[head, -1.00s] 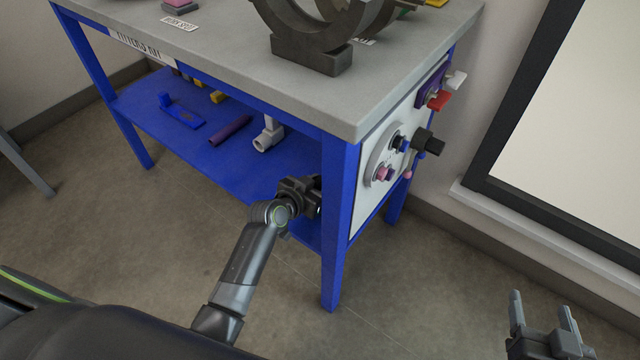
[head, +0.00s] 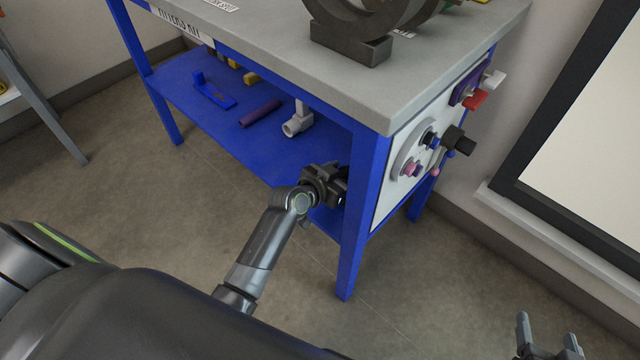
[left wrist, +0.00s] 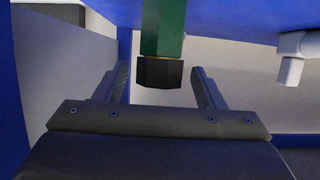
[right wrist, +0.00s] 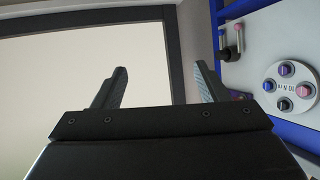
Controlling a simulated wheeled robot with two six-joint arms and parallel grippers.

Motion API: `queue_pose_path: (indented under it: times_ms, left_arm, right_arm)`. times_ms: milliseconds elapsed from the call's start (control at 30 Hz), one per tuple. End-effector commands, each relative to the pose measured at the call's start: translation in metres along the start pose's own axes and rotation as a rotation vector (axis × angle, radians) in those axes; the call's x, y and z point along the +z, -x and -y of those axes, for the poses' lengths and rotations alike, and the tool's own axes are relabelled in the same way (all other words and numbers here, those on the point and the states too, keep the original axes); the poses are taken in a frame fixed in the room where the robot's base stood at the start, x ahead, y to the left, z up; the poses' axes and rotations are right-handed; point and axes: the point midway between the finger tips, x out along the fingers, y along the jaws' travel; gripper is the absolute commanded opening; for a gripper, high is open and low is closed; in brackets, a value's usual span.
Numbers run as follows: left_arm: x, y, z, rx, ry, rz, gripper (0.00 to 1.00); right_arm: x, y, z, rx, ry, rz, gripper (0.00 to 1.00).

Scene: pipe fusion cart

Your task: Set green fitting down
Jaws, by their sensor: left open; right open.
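The green fitting (left wrist: 163,25) with a black end shows in the left wrist view against the blue shelf (left wrist: 225,18). Its black end lies between the fingertips of my left gripper (left wrist: 160,72), with a gap on each side. My left gripper is open and holds nothing. In the head view my left gripper (head: 338,184) is at the shelf's front edge, partly behind the table leg, and the green fitting is hidden there. My right gripper (head: 546,336) is open and empty at the bottom right, away from the table; its fingers also show in the right wrist view (right wrist: 160,85).
The blue table leg (head: 358,230) stands close beside my left gripper. A white fitting (head: 298,121), a purple tube (head: 260,113) and a blue bracket (head: 213,94) lie on the shelf. A side panel (head: 408,175) carries knobs. A framed white board (head: 590,130) is at the right.

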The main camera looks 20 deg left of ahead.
Motion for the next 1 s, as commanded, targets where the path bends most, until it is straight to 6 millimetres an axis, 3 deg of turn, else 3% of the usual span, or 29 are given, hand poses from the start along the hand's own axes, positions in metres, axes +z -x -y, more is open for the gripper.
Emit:
queue_pose_path:
  times_ms: [267, 600, 767, 1000]
  left_arm:
    - [-0.001, 0.030, 0.000, 0.000, 0.001, 0.001, 0.63]
    - [0.000, 0.068, 0.000, 0.000, 0.000, 0.002, 0.63]
    - [-0.001, 0.085, 0.000, 0.000, 0.000, 0.002, 0.63]
    - [0.000, 0.109, 0.000, 0.001, 0.000, 0.002, 0.63]
  right_arm:
    - [0.052, 0.015, 0.006, -0.028, -0.039, 0.280, 0.67]
    - [0.109, 0.051, 0.016, -0.075, -0.078, 0.616, 0.67]
    - [0.126, 0.068, 0.020, -0.094, -0.090, 0.734, 0.67]
    - [0.132, 0.064, 0.017, -0.078, -0.087, 0.748, 0.67]
